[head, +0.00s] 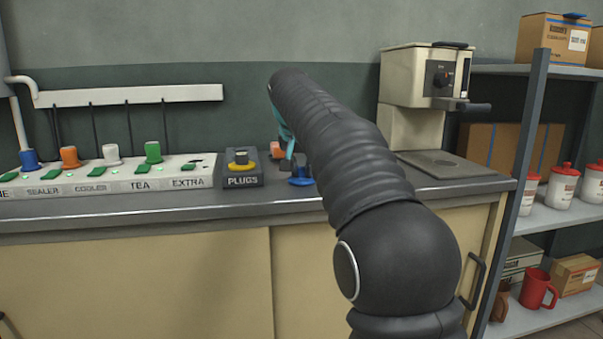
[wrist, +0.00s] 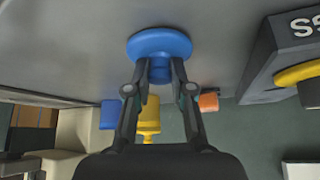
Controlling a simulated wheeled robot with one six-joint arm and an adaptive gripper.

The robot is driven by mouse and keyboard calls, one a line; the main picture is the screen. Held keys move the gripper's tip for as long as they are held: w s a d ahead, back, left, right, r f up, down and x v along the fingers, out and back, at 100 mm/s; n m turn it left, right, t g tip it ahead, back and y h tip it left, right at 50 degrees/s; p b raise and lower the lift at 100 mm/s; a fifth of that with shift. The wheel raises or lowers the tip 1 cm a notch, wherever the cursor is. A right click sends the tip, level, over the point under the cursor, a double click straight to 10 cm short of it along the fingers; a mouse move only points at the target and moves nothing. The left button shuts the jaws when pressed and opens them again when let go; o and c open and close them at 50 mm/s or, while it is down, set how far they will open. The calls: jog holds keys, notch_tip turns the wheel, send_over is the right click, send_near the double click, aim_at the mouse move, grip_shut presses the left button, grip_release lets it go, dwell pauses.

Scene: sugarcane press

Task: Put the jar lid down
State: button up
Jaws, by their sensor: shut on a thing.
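My gripper (wrist: 158,88) is shut on a blue plug-like piece (wrist: 160,44), with a wide round flange and a narrower stub. The fingers hold the stub, and the flange faces the grey counter. The piece also shows in the head view (head: 301,181), low over the counter, right of the PLUGS block. I cannot tell whether it touches the counter. My arm hides most of the gripper there. The only clear jar lids are red, on white jars (head: 562,190) on the right shelf; the held piece looks unlike them.
The PLUGS block (head: 242,181) has a yellow piece in it. An orange piece (head: 277,151) stands behind the held piece. A labelled socket strip (head: 110,184) with coloured plugs lies left. A cream machine (head: 412,110) stands right. The counter's front strip (head: 150,211) is clear.

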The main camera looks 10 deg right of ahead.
jog(key=shift+f, duration=0.15)
jog(key=o, duration=0.9)
jog(key=shift+s+r, duration=0.15)
jog(key=shift+r, duration=0.35)
jog(key=p+v, duration=0.3)
jog(key=v, duration=0.8)
jog(key=shift+s, duration=0.15)
